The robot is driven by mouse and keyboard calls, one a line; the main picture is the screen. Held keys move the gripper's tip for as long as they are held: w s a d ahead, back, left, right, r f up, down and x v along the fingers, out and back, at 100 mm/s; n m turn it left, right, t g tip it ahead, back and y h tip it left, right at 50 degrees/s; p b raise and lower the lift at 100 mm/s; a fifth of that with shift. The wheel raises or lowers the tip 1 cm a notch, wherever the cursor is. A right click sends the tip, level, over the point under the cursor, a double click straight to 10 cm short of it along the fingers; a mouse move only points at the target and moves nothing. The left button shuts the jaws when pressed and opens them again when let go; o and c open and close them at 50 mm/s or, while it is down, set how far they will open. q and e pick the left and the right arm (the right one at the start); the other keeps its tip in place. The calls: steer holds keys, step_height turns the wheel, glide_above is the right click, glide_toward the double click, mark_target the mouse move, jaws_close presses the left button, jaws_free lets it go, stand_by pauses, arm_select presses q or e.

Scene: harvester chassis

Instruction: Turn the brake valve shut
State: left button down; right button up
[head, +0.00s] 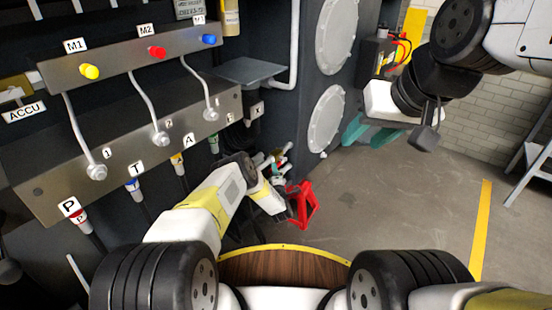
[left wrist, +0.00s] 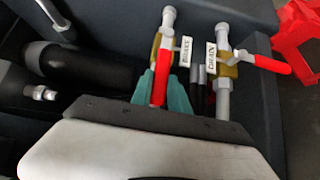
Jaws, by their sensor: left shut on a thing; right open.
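The brake valve (left wrist: 156,45) has a brass body on an upright pipe, left of its label (left wrist: 186,51). Its red handle (left wrist: 160,84) points down in the left wrist view, in line with the pipe. The teal fingers of my left gripper (left wrist: 161,92) are shut on this handle, one on each side. In the head view my left gripper (head: 277,175) is small and partly hidden among the valves. The drain valve (left wrist: 229,66) stands to the right, its red handle (left wrist: 272,64) pointing sideways. My right gripper (head: 370,132) is open and empty, away from the panel.
A red stand (head: 302,203) is on the floor right of the valves. A panel (head: 130,75) with yellow, red and blue knobs and hoses is at the left. Dark pipes (left wrist: 85,68) lie left of the brake valve.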

arm_select(q)
steer(key=shift+r, duration=0.1)
steer(key=shift+w+d+r+m+g+y, duration=0.15)
steer(key=shift+w+r+m+g, duration=0.1)
steer(key=shift+r+m+g, duration=0.55)
steer(key=shift+w+d+r+m+g+y, duration=0.1)
steer(key=shift+w+d+r+m+g, duration=0.1)
steer(key=shift+r+m+g, duration=0.55)
steer(key=shift+w+d+r+m+g+y, duration=0.2)
steer(key=shift+r+m+g, duration=0.35)
steer(key=shift+r+g, duration=0.5)
steer(key=shift+w+r, duration=0.1)
steer(key=c, duration=1.3)
jaws_free()
steer(key=shift+o, duration=0.2)
steer(key=v, duration=0.7)
steer(key=shift+s+r, duration=0.15)
steer(key=shift+s, duration=0.25)
